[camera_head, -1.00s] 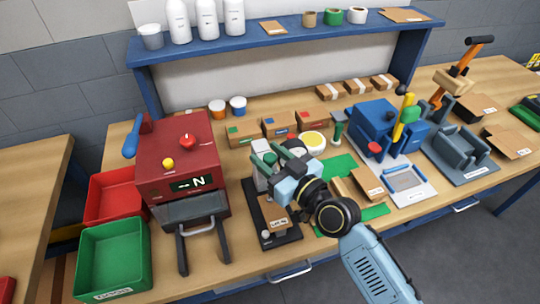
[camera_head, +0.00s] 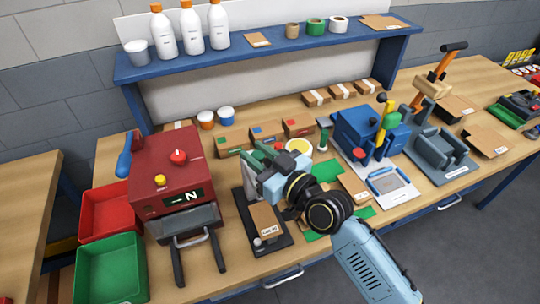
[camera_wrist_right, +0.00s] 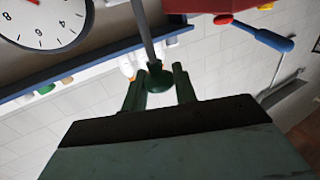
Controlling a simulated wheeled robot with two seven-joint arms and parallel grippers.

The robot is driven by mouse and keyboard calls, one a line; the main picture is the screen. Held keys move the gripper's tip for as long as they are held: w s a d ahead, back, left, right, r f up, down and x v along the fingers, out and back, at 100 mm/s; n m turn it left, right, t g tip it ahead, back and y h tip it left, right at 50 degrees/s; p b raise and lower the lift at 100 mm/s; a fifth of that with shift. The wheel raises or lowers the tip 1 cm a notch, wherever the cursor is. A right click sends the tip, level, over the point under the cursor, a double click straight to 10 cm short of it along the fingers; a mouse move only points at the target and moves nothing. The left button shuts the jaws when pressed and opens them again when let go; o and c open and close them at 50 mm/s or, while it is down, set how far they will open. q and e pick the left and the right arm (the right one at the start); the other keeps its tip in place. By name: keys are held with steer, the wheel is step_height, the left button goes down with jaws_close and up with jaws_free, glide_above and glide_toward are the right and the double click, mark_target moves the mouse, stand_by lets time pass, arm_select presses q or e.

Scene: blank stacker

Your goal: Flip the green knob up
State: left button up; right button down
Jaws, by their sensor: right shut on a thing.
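The green knob (camera_wrist_right: 157,78) is round and sits at the end of a grey rod (camera_wrist_right: 145,35) in the right wrist view. The two dark green fingers of my right gripper (camera_wrist_right: 158,88) stand on either side of it and are shut on it. In the head view my right gripper (camera_head: 262,158) is over the back of a small black-based device (camera_head: 272,243), and hides the knob and most of the lever. A brown labelled block (camera_head: 264,220) sits on the device's base. My left gripper is not in view.
A red machine (camera_head: 150,155) with a yellow knob and a red knob stands left of the device. Red (camera_head: 105,197) and green (camera_head: 110,265) bins are farther left. Brown boxes (camera_head: 300,128) line the back. A blue machine (camera_head: 355,125) stands to the right.

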steer(key=shift+w+r, duration=0.1)
steer(key=shift+r, duration=0.15)
steer(key=c, duration=1.2)
jaws_free()
steer(key=shift+o, duration=0.2)
steer(key=shift+s+d+f, duration=0.1)
steer(key=shift+s+d, duration=0.15)
steer(key=b+v, duration=0.2)
steer(key=v, duration=1)
steer(key=shift+s+d, duration=0.25)
steer(key=shift+s, duration=0.05)
